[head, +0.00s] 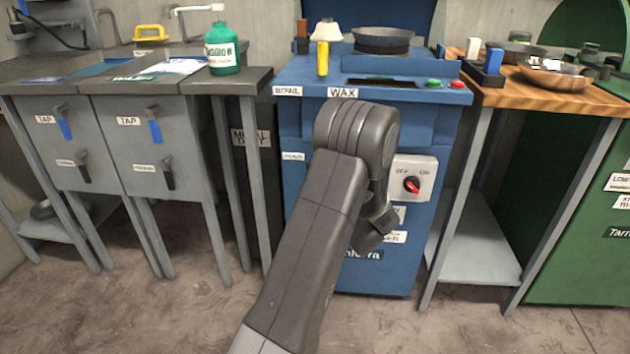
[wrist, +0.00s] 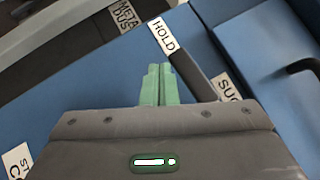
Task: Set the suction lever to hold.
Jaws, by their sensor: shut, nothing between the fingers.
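The suction lever looks to be the dark grey bar (wrist: 190,72) in the wrist view. It runs between the white HOLD label (wrist: 163,35) and a partly covered label starting "SUC" (wrist: 230,88), and its upper end is close to HOLD. My gripper (wrist: 160,68) is shut and empty, its green fingers together just left of the bar. I cannot tell whether they touch it. In the head view my arm covers the lever on the front of the blue machine (head: 300,220), and my fingers are hidden.
A red rotary switch (head: 411,186) on a light plate is right of my arm. A wooden-topped table (head: 540,95) with a metal bowl (head: 556,76) stands to the right. Grey benches (head: 160,105) with blue taps are left. A green bottle (head: 221,50) stands on one. Floor in front is clear.

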